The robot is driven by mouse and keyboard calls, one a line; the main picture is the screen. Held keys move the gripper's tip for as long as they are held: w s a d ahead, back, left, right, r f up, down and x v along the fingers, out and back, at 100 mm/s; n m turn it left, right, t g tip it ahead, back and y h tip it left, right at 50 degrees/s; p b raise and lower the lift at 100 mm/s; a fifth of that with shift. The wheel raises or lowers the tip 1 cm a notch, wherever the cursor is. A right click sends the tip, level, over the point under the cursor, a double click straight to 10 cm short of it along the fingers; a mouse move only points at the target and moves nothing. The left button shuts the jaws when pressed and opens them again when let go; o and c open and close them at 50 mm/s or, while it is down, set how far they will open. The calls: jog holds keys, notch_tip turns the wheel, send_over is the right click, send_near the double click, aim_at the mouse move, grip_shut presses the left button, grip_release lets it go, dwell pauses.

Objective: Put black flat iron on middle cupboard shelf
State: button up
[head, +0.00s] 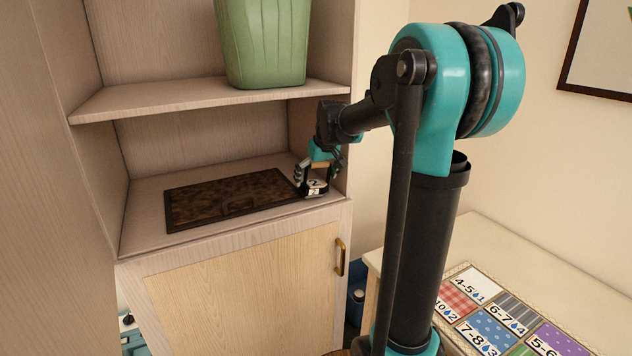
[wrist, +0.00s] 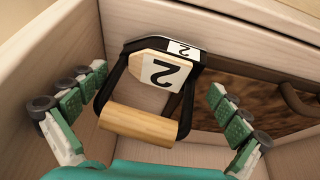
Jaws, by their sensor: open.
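The black flat iron (head: 316,187) has a wooden handle and a white label with a 2. It appears to rest on the middle cupboard shelf (head: 147,222), near the front right corner. In the wrist view the iron (wrist: 165,73) is in the centre, its handle towards me. My gripper (head: 320,166) is just above and around it. In the wrist view my gripper (wrist: 157,85) is open, with one finger on each side of the iron and gaps between. The iron's underside is hidden.
A dark brown framed tray or board (head: 228,197) lies on the same shelf, left of the iron. A green ribbed basket (head: 264,45) stands on the shelf above (head: 190,93). The cupboard's right wall is close to my gripper. A table (head: 520,255) with coloured cards is at right.

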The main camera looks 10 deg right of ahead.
jog(key=v, duration=1.2)
jog(key=s+d+f+m, duration=0.1)
jog(key=s+f, duration=1.2)
jog(key=f, duration=0.1)
jog(key=s+d+f+m+h, duration=0.1)
jog(key=s+f+m, duration=0.1)
jog(key=s+f, duration=1.1)
notch_tip(320, 180, down, 3)
jog(key=shift+d+r+m, duration=0.2)
jog(key=shift+d+m, duration=0.1)
jog(key=shift+c, duration=0.2)
